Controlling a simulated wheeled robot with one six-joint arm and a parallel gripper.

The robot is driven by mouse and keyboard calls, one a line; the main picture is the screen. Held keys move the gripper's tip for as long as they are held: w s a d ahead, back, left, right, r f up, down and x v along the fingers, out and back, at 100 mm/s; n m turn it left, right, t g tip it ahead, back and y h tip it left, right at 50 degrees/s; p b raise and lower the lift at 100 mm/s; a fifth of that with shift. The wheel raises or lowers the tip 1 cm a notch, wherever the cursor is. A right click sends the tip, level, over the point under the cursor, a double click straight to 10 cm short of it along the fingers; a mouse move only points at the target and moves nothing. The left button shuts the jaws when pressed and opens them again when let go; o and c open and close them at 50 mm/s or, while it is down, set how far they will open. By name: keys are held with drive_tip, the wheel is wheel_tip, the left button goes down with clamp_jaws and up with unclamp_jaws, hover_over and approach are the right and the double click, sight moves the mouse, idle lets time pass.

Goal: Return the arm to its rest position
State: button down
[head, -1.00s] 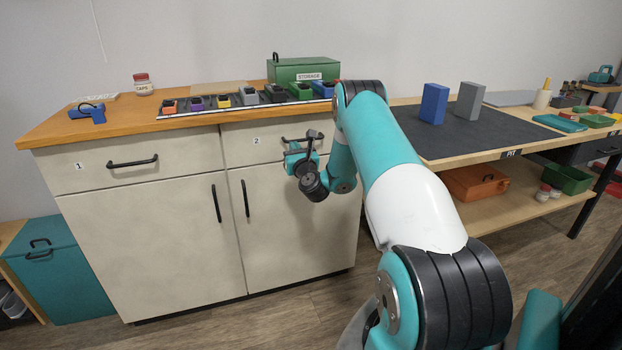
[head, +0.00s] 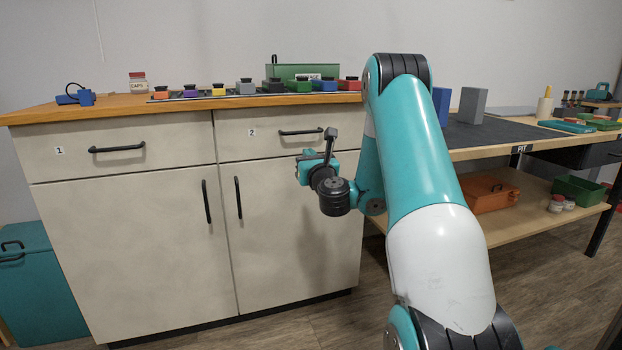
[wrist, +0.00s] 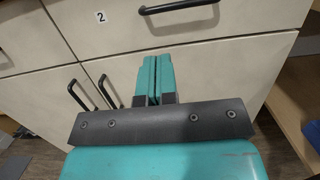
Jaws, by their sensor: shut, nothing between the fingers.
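My gripper (wrist: 153,80) shows in the wrist view with its two teal fingers together and nothing between them. It points at the front of the cabinet, below the handle of drawer 2 (wrist: 180,6). In the head view my teal and white arm is folded, with the wrist in front of the cabinet's right door (head: 290,235). The fingers are hard to make out in the head view. Drawer 2 (head: 232,147) and drawer 1 (head: 180,162) are both shut.
A workbench (head: 480,150) stands at the right. A teal bin (head: 40,290) stands at the left. Wooden floor lies in front.

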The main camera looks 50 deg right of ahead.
drive_tip(key=shift+b+v, duration=0.65)
drive_tip(key=shift+v, duration=0.2)
drive_tip(key=w+a+r+n+g+y, duration=0.1)
drive_tip(key=a+n+g+y, duration=0.1)
drive_tip(key=a+n+y, duration=1)
drive_tip(key=w+a+r+n+g+y, duration=0.15)
drive_tip(key=a+n+y, duration=0.45)
drive_tip(key=a+n, duration=1.05)
drive_tip(key=s+a+f+n+g+y, duration=0.1)
drive_tip(key=s+a+f+n+g, duration=0.2)
drive_tip(key=s+a+n+g, duration=0.95)
drive_tip(key=s+a+f+n+g+h, duration=0.15)
drive_tip(key=s+n, duration=0.25)
drive_tip(key=s, duration=0.4)
drive_tip(key=s+a+f+n+h, duration=0.1)
drive_tip(key=s+n+h, duration=0.25)
drive_tip(key=s, duration=0.45)
wheel_tip(320, 180, up, 37)
drive_tip(key=p, duration=3.7)
drive_tip(key=shift+s+p, duration=0.25)
drive_tip(key=shift+p, duration=0.05)
